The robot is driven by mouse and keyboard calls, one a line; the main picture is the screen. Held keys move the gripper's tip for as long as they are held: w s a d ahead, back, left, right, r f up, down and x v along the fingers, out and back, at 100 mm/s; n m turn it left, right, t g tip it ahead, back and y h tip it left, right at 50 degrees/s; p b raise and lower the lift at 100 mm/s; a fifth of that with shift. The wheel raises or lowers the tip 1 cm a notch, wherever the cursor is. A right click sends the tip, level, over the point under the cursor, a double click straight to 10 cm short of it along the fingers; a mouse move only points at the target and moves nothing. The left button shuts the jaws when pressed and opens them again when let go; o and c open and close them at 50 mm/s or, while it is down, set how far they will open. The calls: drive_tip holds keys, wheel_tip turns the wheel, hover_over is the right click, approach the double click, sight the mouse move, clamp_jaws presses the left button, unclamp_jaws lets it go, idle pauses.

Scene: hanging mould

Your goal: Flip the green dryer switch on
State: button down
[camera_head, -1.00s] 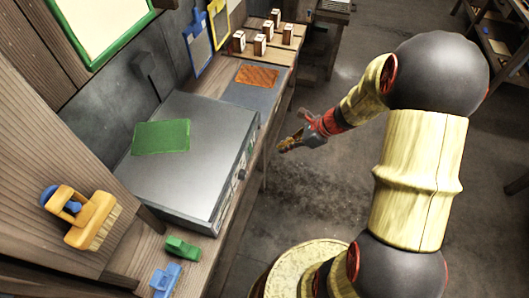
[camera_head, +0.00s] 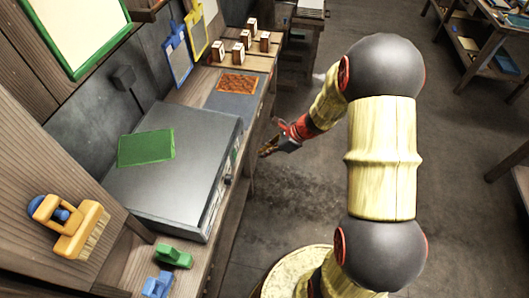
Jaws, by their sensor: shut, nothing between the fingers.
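The dryer is a grey metal box (camera_head: 180,185) on the wooden bench, with a green sheet (camera_head: 146,147) lying on its top. Its front side faces right and carries small dark controls (camera_head: 228,180); a greenish spot (camera_head: 234,154) shows further along that panel, too small to tell whether it is the switch or how it is set. My gripper (camera_head: 267,151) is shut and empty. It is to the right of the dryer's front panel, over the floor side, apart from the panel in the picture.
A green block (camera_head: 173,256) and a blue block (camera_head: 158,284) lie on the bench in front. Several wooden blocks (camera_head: 245,38) and a brown sheet (camera_head: 237,84) are at the back.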

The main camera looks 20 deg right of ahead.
sight(235, 154)
drive_tip(key=w+a+f+b, duration=0.2)
drive_tip(key=w+a+f, duration=0.2)
drive_tip(key=a+f, duration=0.1)
drive_tip(key=shift+w+a+f, duration=0.35)
drive_tip(key=shift+w+a, duration=0.05)
drive_tip(key=shift+a, duration=0.3)
drive_tip(key=shift+w+a+f+b, duration=0.2)
drive_tip(key=shift+a+b, duration=0.1)
drive_tip(key=shift+b, duration=0.05)
drive_tip(key=shift+r, duration=0.2)
